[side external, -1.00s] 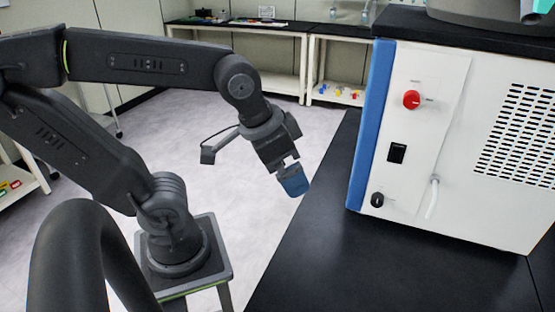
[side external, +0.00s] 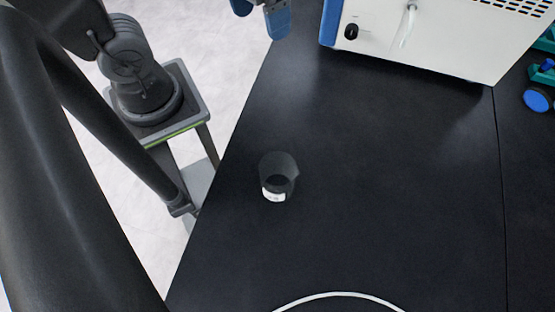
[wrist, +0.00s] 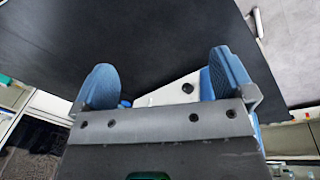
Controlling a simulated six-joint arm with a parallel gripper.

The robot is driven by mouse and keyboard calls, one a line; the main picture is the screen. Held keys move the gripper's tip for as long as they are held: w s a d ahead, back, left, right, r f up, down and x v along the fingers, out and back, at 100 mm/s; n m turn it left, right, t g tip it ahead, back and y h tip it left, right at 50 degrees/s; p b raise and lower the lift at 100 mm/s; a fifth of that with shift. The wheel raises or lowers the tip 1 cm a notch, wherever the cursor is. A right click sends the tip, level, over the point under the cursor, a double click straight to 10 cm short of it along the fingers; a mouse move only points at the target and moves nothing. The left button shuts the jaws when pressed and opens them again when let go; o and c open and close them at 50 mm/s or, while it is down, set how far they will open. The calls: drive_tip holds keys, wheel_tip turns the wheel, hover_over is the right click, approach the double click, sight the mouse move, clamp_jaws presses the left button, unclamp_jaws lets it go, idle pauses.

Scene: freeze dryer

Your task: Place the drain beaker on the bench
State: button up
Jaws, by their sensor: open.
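A small clear beaker (side external: 281,166) with a white label stands upright on the black bench (side external: 380,190) in the side external view, near the bench's left edge. My gripper (side external: 260,16) shows only as blue fingertips at the top edge of that view, well apart from the beaker. In the wrist view my gripper (wrist: 166,78) is open, with its two blue fingers spread and nothing held between them. I do not see the beaker in the wrist view.
The white and blue freeze dryer (side external: 440,40) stands on the bench at the back, with a short drain tube (side external: 407,27) on its front. A white curved rim (side external: 340,295) shows at the bottom edge. Blue and teal items (side external: 538,99) lie at the right. The bench around the beaker is clear.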

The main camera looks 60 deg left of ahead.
drive_tip(key=w+d+f+n+g+h, duration=0.2)
drive_tip(key=d+f+n+g+h, duration=0.15)
drive_tip(key=f+g, duration=0.3)
drive_tip(key=n+g+h, duration=0.4)
drive_tip(key=g+h, duration=0.1)
approach(273, 185)
drive_tip(key=f, duration=0.1)
drive_tip(key=shift+x, duration=2.85)
drive_tip(key=shift+a+f, duration=0.1)
drive_tip(key=shift+c, duration=0.4)
drive_tip(key=c, duration=1.3)
